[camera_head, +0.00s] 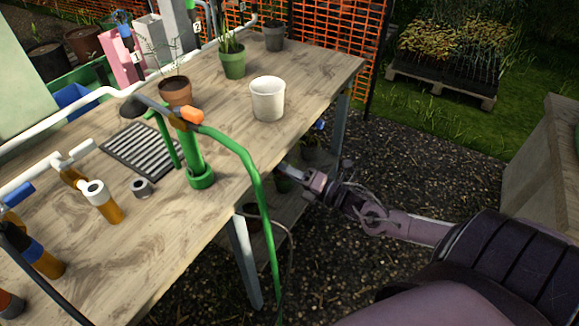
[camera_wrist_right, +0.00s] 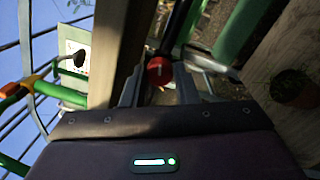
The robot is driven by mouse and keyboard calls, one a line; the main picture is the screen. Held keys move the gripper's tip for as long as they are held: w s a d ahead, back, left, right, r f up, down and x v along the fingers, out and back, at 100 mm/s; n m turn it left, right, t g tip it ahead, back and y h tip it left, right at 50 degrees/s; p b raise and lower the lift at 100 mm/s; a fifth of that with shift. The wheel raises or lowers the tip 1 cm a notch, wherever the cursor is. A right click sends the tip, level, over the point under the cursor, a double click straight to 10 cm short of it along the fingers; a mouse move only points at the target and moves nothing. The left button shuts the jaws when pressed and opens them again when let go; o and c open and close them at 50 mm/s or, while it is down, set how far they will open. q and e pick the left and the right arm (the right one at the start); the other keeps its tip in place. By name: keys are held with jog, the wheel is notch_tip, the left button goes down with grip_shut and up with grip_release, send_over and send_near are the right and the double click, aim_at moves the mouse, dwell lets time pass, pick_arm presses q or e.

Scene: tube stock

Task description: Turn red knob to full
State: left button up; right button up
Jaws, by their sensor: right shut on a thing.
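The red knob (camera_wrist_right: 159,70) is round with a small pale mark on its face. It shows in the right wrist view, between the two fingers of my right gripper (camera_wrist_right: 159,88), which is shut on it. In the head view, my right gripper (camera_head: 291,172) reaches in from the right, low at the near right edge of the wooden table (camera_head: 240,135). The knob cannot be made out there. How far the knob is turned is not clear. My left gripper is not in view.
A green hose (camera_head: 262,215) hangs over the table edge from a green stand (camera_head: 196,160), close to my right gripper. A white pot (camera_head: 267,98) stands above it on the table. A potted plant (camera_wrist_right: 293,88) shows at right in the wrist view.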

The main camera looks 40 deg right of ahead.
jog(key=shift+s+a+m+h+p, duration=0.1)
jog(key=shift+m+h+p, duration=0.25)
jog(key=shift+m+p, duration=3.6)
jog(key=shift+m+h+p, duration=0.35)
jog(key=shift+m+p, duration=0.6)
jog(key=shift+m, duration=6)
jog(key=o, duration=1)
jog(key=v, duration=0.8)
jog(key=shift+b, duration=0.3)
